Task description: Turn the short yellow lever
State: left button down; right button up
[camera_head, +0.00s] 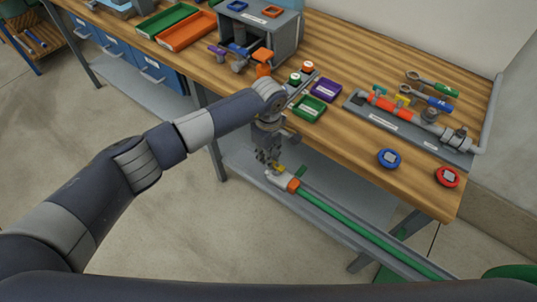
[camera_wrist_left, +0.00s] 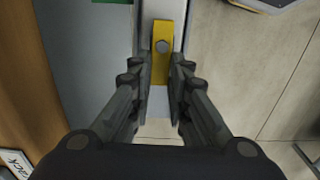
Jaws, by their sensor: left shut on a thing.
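The short yellow lever (camera_head: 280,169) sits at the near end of a rail with a green pipe, beside an orange band, in front of the bench. In the left wrist view the lever (camera_wrist_left: 161,68) is a flat yellow bar with a round bolt head, lying along the view between the fingers. My left gripper (camera_head: 268,158) reaches down over this end of the rail and hides part of the lever. In the left wrist view my left gripper (camera_wrist_left: 161,88) has one finger on each side of the lever and is shut on it. My right gripper is not in view.
The wooden bench (camera_head: 330,130) stands just behind the lever. It carries a purple tray (camera_head: 326,89), a green tray (camera_head: 309,108), a grey valve board (camera_head: 440,141), a blue ring (camera_head: 389,158) and a red ring (camera_head: 447,177). The floor (camera_head: 200,245) in front is clear.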

pick_arm(q)
jog(key=shift+s+d+n+b, duration=0.1)
jog(key=shift+s+n+b, duration=0.8)
jog(key=shift+n, duration=2.1)
jog(key=shift+s+d+n+b, duration=0.15)
jog(key=shift+s+n+b, duration=0.4)
jog(key=shift+n+b, duration=1.6)
jog(key=shift+s+d+n+b, duration=0.2)
jog(key=shift+s+n, duration=0.5)
jog(key=shift+n, duration=3.15)
jog(key=shift+a, duration=0.1)
jog(key=c, duration=1.5)
grip_release()
